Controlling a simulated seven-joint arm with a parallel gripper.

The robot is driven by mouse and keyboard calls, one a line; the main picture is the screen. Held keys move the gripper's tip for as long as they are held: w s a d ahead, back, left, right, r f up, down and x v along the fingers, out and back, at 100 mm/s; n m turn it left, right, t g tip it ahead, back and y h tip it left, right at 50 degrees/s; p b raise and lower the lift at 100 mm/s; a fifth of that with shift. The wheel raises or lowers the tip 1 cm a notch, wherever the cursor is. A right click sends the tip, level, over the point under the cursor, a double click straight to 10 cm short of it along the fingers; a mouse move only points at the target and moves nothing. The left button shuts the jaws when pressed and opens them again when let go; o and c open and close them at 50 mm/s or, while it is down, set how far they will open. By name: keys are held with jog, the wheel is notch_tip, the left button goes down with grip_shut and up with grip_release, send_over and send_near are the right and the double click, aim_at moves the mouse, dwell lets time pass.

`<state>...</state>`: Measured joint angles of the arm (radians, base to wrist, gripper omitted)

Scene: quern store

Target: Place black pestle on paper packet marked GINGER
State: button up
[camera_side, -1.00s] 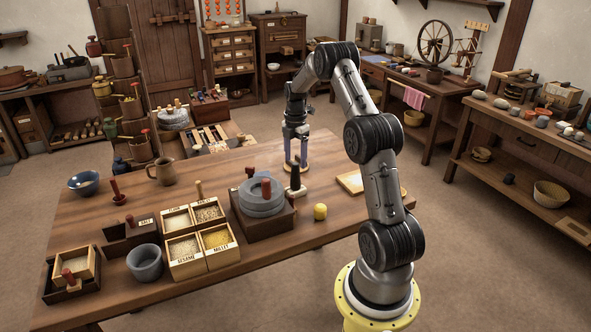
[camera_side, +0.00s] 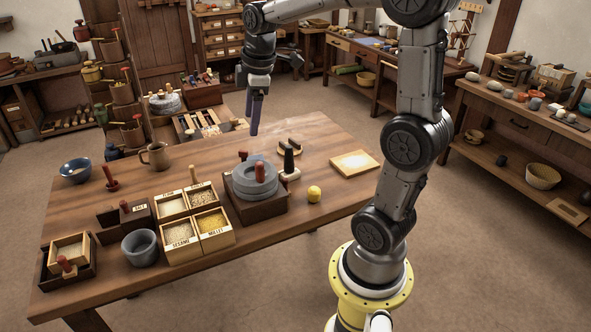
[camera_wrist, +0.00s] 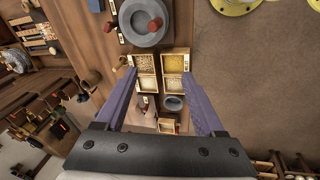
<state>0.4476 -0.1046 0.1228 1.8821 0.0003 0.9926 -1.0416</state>
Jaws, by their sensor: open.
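The black pestle (camera_side: 290,160) stands upright on its pale foot on the table, just right of the quern, in the side view. My gripper (camera_side: 254,130) hangs above the far edge of the table, up and to the left of the pestle and apart from it. Its two purple fingers are spread with nothing between them, as the wrist view (camera_wrist: 158,74) also shows. I cannot read the word GINGER on anything in either view.
The grey quern (camera_side: 256,178) sits in a dark wooden tray. Left of it are grain boxes (camera_side: 211,221), a grey mortar (camera_side: 140,247), a jug (camera_side: 155,156) and a blue bowl (camera_side: 75,171). A yellow lump (camera_side: 314,194) and a low wooden piece (camera_side: 290,147) lie near the pestle.

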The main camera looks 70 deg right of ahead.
jog(key=s+a+f+m+t+y, duration=0.1)
jog(key=s+a+m+t, duration=0.2)
jog(key=s+a, duration=1.2)
jog(key=m, duration=0.3)
jog(key=shift+s+f+m, duration=0.15)
jog(key=shift+f+m, duration=0.15)
jog(key=shift+m, duration=0.1)
